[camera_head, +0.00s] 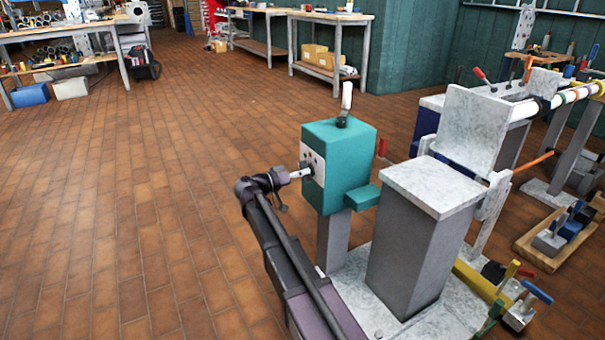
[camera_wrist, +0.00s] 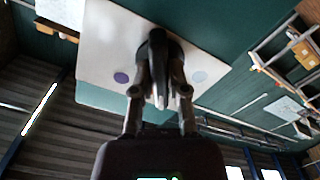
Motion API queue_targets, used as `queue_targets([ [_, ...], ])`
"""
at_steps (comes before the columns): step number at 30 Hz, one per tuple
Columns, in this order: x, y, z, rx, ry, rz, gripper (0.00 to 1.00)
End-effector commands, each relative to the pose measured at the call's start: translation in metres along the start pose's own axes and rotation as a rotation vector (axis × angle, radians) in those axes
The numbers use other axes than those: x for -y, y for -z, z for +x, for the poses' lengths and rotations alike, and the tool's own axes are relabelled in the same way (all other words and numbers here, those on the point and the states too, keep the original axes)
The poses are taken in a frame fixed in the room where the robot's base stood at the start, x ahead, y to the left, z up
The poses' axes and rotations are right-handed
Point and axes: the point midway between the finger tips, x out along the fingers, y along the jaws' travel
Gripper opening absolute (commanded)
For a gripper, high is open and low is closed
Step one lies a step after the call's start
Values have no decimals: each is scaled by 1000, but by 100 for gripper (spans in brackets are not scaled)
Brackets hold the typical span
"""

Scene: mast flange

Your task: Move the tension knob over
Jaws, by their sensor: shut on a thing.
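A teal box (camera_head: 345,165) stands on a grey post, with a white panel (camera_head: 312,158) on its left face. The white panel also fills the upper middle of the wrist view (camera_wrist: 108,45), with a purple dot left and a grey dot right of a dark knob (camera_wrist: 158,45). I take this to be the tension knob. My gripper (camera_wrist: 159,85) is shut on the knob, with one finger on each side of it. In the head view my gripper (camera_head: 292,175) reaches the panel from the left. The knob is mostly hidden there.
A white-handled lever (camera_head: 345,103) stands on top of the teal box, and a red-handled lever (camera_head: 382,148) is behind it. A grey block (camera_head: 415,240) with a pale top is close on the right. The brick floor (camera_head: 130,190) on the left is clear.

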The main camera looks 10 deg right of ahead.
Motion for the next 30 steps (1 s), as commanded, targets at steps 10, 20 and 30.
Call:
queue_targets([
  [10,0,0,-1,-1,2,269,0],
  [20,0,0,-1,-1,2,377,0],
  [30,0,0,-1,-1,2,383,0],
])
